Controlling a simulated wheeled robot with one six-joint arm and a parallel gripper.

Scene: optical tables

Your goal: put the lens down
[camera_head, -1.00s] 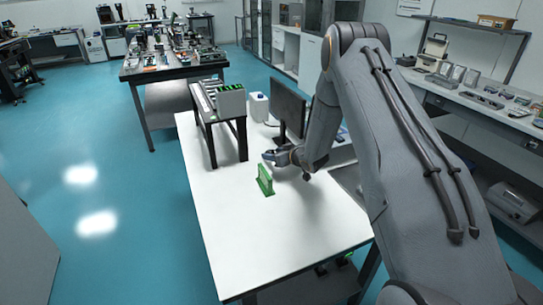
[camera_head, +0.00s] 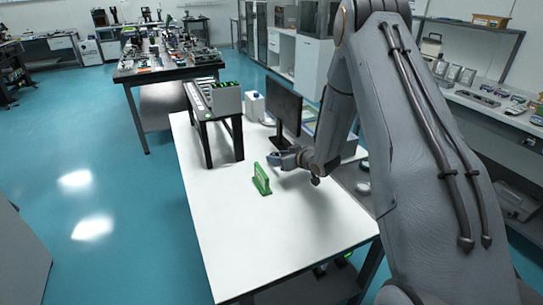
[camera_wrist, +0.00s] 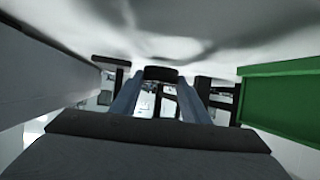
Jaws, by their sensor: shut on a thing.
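My gripper (camera_head: 277,158) is low over the white table (camera_head: 235,225), behind and slightly right of a small green stand (camera_head: 262,180). In the wrist view, its two blue-grey fingers (camera_wrist: 160,100) reach forward with a gap between them. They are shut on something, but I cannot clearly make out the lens. The green stand fills the right side of the wrist view (camera_wrist: 290,100), close beside the fingers.
A monitor (camera_head: 284,108) stands behind my gripper. A raised bench (camera_head: 212,112) with a grey box (camera_head: 227,100) is at the table's back left. The front of the table is bare. A loaded optical table (camera_head: 170,68) stands farther back.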

